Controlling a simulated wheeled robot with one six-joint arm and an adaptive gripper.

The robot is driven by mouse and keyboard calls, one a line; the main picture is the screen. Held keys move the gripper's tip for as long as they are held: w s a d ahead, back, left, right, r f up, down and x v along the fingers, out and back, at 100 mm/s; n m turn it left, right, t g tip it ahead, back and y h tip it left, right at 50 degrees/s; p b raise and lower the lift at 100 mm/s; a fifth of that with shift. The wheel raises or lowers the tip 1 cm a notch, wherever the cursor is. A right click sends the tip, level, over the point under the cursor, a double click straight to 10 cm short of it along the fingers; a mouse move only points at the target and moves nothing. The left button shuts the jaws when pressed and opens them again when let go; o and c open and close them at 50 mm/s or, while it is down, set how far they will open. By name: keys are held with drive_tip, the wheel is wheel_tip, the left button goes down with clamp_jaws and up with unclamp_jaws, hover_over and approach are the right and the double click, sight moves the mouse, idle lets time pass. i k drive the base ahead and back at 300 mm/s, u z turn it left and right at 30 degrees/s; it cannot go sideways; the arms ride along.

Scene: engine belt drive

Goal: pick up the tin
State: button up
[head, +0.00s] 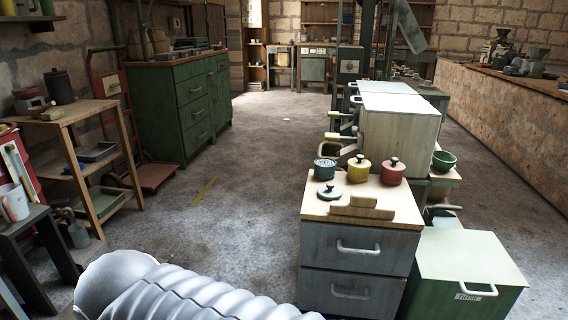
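Several small round tins or pots stand on the wooden top of a grey drawer cabinet (357,243) right of centre. One is a dark teal tin (325,172), which appears to have no lid on. A loose teal lid (329,192) lies in front of the teal tin. I cannot tell which one the task calls the tin. My gripper is not in view. A pale ribbed part of my arm shows along the bottom edge.
A wooden block (361,208) lies at the cabinet top's front edge. A green box (466,262) stands to the right, with a green bowl (444,160) behind. A wooden shelf (78,150) and green workbench (190,105) line the left.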

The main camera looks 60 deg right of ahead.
sight(324, 168)
drive_tip(key=i, duration=1.85)
drive_tip(key=z, duration=1.8)
drive_tip(key=i, duration=2)
drive_tip(key=z, duration=3.1)
